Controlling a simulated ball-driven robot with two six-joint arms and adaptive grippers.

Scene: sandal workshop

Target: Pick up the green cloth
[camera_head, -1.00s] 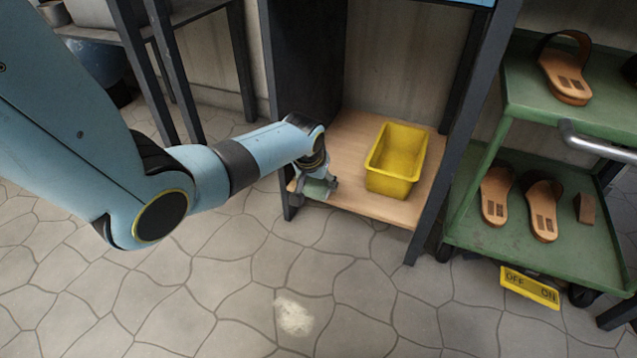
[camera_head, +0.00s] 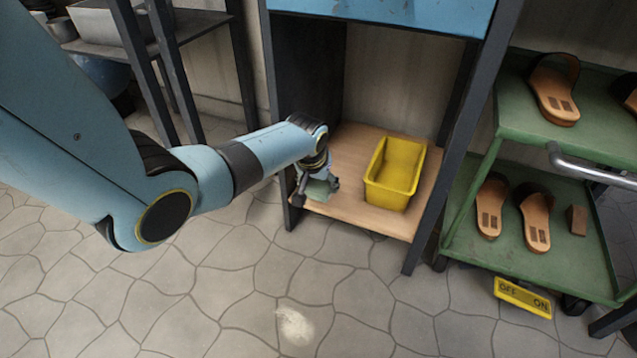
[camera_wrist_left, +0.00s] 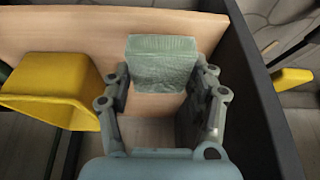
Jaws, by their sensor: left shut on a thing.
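The green cloth (camera_wrist_left: 163,65) is a pale green folded block. In the left wrist view it sits between the fingers of my left gripper (camera_wrist_left: 162,84), which is shut on it. In the head view the gripper (camera_head: 318,192) is at the left end of a low wooden shelf (camera_head: 365,217), and the cloth (camera_head: 317,190) shows partly behind its fingers. I cannot tell whether the cloth touches the shelf. My right gripper is in neither view.
A yellow bin (camera_head: 396,173) stands on the same shelf, right of my left gripper. Dark posts (camera_head: 430,200) frame the shelf. A green cart (camera_head: 500,225) with sandals stands at the right.

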